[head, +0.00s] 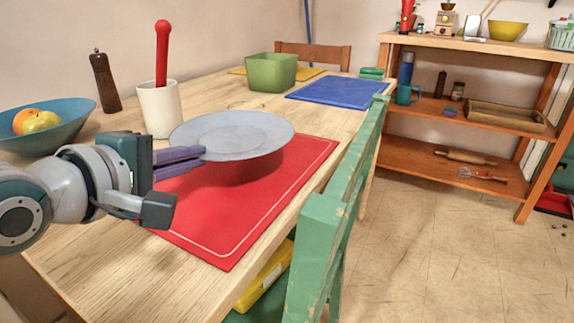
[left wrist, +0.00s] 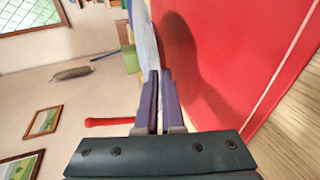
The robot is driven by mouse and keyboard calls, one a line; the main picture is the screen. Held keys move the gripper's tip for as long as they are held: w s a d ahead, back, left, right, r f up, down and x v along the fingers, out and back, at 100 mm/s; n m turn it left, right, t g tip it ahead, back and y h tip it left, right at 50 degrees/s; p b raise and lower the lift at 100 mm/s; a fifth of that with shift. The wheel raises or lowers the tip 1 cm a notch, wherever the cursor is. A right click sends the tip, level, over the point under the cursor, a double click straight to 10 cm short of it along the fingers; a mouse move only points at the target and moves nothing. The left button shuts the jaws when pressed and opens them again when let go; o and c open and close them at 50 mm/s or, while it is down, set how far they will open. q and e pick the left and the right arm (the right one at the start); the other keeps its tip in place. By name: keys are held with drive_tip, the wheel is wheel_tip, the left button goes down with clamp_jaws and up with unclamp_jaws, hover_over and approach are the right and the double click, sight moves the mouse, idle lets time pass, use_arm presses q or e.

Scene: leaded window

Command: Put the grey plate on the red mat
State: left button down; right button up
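The grey plate (head: 235,130) is held roughly level above the red mat (head: 262,205), with its shadow on the mat below. It is apart from the mat, and its far part reaches beyond the mat's far edge. My left gripper (head: 203,152) is shut on the plate's near left rim. In the left wrist view the fingers (left wrist: 159,78) pinch the rim of the plate (left wrist: 143,35), seen edge-on, beside the red mat (left wrist: 240,45) and a dark shadow. My right gripper is not in view.
A white crock (head: 160,110) with a red-handled tool, a pepper mill (head: 105,82) and a blue fruit bowl (head: 78,112) stand left of the mat. A green container (head: 271,73) and blue mat (head: 337,90) lie farther back. A green chair (head: 325,220) stands along the right edge.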

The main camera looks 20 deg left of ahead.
sight(198, 202)
use_arm(q)
wheel_tip(198, 202, down, 4)
drive_tip(key=shift+f+b, duration=0.2)
drive_tip(key=shift+b, duration=0.85)
drive_tip(key=shift+r, duration=0.1)
drive_tip(key=c, duration=1.3)
unclamp_jaws()
